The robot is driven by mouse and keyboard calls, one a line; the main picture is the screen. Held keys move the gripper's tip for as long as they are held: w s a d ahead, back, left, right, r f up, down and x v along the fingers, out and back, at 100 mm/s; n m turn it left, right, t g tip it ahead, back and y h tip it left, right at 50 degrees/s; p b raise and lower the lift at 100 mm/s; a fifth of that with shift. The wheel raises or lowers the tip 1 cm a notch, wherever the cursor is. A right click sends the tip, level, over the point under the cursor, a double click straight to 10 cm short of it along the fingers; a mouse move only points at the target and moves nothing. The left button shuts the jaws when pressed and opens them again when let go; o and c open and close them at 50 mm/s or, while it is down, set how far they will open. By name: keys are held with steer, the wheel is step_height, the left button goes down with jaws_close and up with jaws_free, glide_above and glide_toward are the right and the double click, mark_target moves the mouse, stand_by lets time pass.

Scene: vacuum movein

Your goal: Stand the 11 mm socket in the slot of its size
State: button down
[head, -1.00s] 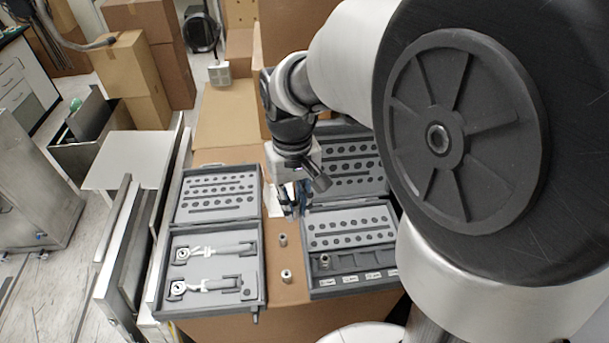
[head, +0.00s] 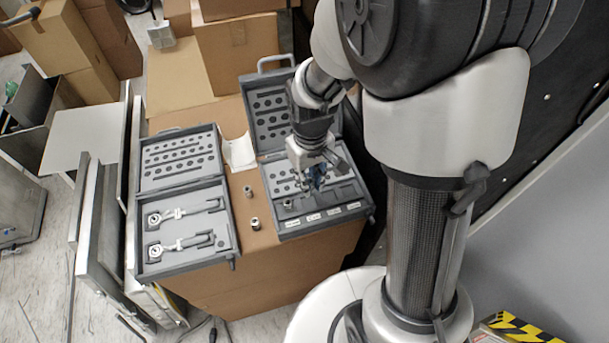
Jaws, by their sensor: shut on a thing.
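My gripper (head: 316,184) points down over the front part of the right-hand grey case (head: 279,226), close above its slot row. It is shut on a small socket, mostly hidden between the fingers; its size cannot be read. One socket (head: 288,203) stands at the left end of the slot row. Small white labels (head: 333,212) run along the front edge of that row, too small to read. Two more metal sockets, a far one (head: 248,191) and a near one (head: 255,223), stand on the cardboard between the cases.
An open grey case (head: 227,243) with two ratchet-like tools lies to the left. The right case's raised lid (head: 265,110) stands behind my gripper. A white paper (head: 238,153) lies between the cases. Cardboard boxes (head: 235,60) stand behind; panels (head: 95,215) lean at the left.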

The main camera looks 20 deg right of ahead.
steer(key=shift+f+b, duration=0.5)
steer(key=shift+f, duration=3)
steer(key=shift+f, duration=0.1)
steer(key=c, duration=1.5)
jaws_free()
